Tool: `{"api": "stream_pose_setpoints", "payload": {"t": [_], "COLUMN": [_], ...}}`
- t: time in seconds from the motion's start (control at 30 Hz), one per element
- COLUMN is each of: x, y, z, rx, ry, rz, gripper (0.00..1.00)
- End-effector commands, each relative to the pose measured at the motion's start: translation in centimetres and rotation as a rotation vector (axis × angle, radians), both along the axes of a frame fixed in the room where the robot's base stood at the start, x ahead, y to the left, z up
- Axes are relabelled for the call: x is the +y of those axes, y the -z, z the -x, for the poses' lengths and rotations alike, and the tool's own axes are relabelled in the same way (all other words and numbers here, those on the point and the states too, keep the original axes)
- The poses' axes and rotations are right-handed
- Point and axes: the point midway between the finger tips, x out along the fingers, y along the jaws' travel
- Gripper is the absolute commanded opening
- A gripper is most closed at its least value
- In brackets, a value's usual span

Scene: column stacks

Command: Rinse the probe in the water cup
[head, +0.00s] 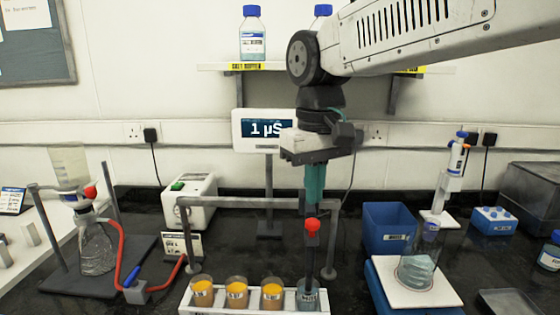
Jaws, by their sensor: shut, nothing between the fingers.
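A dark upright probe with a red top (311,226) stands with its lower end in a clear, bluish cup (308,297) at the right end of a white rack (340,298). The writing on this cup is too small to read. My gripper (315,207) points down with its teal fingers together, just above the red top. Nothing shows between the fingers. I cannot tell whether the fingertips touch the top. The probe's tip is hidden inside the cup.
Three orange-filled cups (237,292) sit left in the rack. A grey frame (255,203) stands behind it, below a display reading 1 µS (265,130). A beaker (416,271) on a white plate and a blue bin (388,228) stand right. A flask (96,249) stands left.

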Motion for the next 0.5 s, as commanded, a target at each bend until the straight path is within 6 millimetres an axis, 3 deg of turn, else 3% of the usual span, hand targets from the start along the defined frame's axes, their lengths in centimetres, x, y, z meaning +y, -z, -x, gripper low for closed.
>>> {"api": "stream_pose_setpoints", "payload": {"t": [0.5], "x": [0.0], "y": [-3.6], "z": [0.0], "rx": [-0.001], "ry": [0.000], "rz": [0.000], "gripper": [0.00]}}
